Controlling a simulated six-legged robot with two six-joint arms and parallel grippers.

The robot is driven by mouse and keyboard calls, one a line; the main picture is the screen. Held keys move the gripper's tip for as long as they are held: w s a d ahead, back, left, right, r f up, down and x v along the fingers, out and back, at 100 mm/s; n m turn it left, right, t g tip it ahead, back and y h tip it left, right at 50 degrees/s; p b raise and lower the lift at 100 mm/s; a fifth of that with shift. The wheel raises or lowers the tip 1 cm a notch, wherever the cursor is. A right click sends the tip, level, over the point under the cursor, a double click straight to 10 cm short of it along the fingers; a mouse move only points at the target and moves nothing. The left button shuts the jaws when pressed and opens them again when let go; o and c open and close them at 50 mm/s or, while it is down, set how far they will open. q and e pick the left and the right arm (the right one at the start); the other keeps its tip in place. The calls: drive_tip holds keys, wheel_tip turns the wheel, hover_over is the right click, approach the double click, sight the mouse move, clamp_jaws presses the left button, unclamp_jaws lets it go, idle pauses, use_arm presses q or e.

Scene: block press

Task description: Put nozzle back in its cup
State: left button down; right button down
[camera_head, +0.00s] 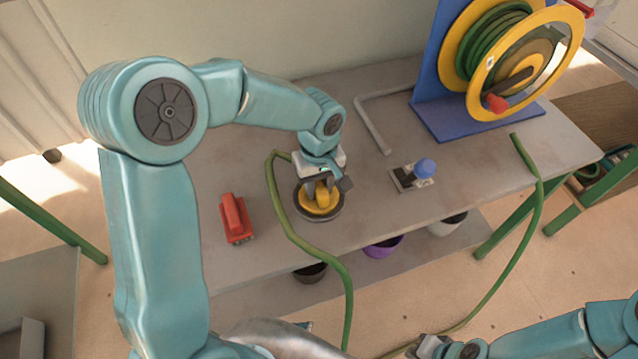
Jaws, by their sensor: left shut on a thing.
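The yellow nozzle (320,203) sits at the round dark cup (301,211) on the grey table. My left gripper (322,184) is over the cup and shut on the nozzle from above. The green hose (290,225) runs from beside my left gripper, past the cup's left side, over the table's front edge. How deep the nozzle sits in the cup is partly hidden by my gripper. My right gripper (428,347) is low at the bottom edge, away from the table; its fingers are too small and cut off to judge.
A red block-like object (236,218) lies left of the cup. A blue-knobbed lever (424,168) stands to the right. A yellow hose reel (512,60) on a blue stand is at back right. Dark, purple and grey pots sit on the lower shelf (400,262).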

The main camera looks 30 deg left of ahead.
sight(319, 184)
use_arm(q)
drive_tip(key=shift+f, duration=0.15)
drive_tip(key=c, duration=0.8)
unclamp_jaws()
wheel_tip(319, 184, up, 12)
drive_tip(key=shift+r+p, duration=0.25)
drive_tip(key=shift+p, duration=0.15)
drive_tip(key=shift+s+f, duration=0.1)
drive_tip(key=shift+s, duration=0.05)
